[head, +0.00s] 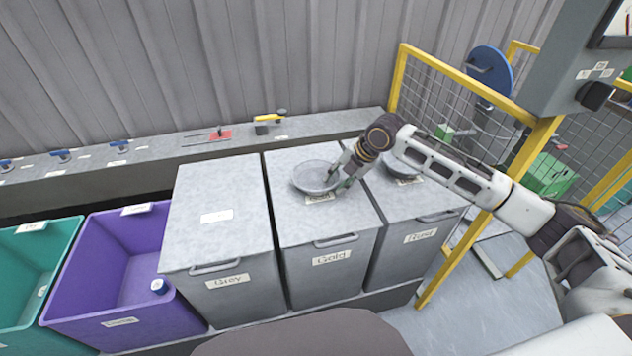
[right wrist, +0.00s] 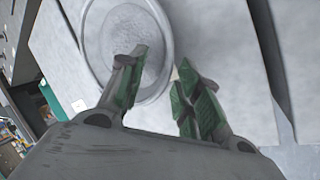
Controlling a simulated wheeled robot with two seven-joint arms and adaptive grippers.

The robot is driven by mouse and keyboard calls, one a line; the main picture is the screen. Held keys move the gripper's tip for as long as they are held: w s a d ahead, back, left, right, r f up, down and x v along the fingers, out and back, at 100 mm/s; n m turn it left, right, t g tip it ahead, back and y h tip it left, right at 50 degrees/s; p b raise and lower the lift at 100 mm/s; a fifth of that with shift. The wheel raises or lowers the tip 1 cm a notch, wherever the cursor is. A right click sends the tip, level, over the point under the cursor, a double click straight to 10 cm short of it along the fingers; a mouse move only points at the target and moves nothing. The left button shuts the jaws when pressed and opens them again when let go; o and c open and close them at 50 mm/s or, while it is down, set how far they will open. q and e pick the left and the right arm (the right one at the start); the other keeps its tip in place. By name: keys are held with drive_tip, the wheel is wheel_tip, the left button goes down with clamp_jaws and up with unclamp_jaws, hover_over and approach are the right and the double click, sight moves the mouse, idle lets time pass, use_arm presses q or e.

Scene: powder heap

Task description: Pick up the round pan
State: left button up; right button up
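A round grey metal pan (head: 314,176) lies on the lid of the middle grey bin, labelled Gold. My right gripper (head: 340,184) is at the pan's right front edge, pointing down. In the right wrist view the pan (right wrist: 110,35) fills the upper left, and the two green-padded fingers of the gripper (right wrist: 162,78) are apart. The left finger overlaps the pan's rim in the picture, and the right finger is outside it. I cannot tell whether either finger touches the rim. My left gripper is not in view.
A second round pan (head: 403,177) sits on the right bin's lid, partly behind my right arm. The left bin lid (head: 220,200), labelled Grey, has only a label on it. Purple (head: 125,265) and teal (head: 35,280) open bins stand at left. A yellow-framed mesh fence (head: 530,150) stands at right.

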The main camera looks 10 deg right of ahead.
drive_tip(key=shift+w+a+f, duration=0.2)
drive_tip(key=shift+a+f, duration=0.1)
drive_tip(key=shift+f, duration=0.3)
drive_tip(key=shift+w+a+f, duration=0.25)
drive_tip(key=shift+f, duration=0.4)
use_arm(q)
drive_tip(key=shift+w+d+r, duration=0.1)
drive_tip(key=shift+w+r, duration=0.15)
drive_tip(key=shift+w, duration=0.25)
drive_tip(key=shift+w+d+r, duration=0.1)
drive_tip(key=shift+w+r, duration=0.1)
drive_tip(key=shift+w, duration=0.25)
use_arm(e)
drive_tip(key=c, duration=0.4)
clamp_jaws()
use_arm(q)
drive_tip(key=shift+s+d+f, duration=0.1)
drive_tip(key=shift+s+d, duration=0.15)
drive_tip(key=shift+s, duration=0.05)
use_arm(e)
drive_tip(key=shift+r, duration=0.2)
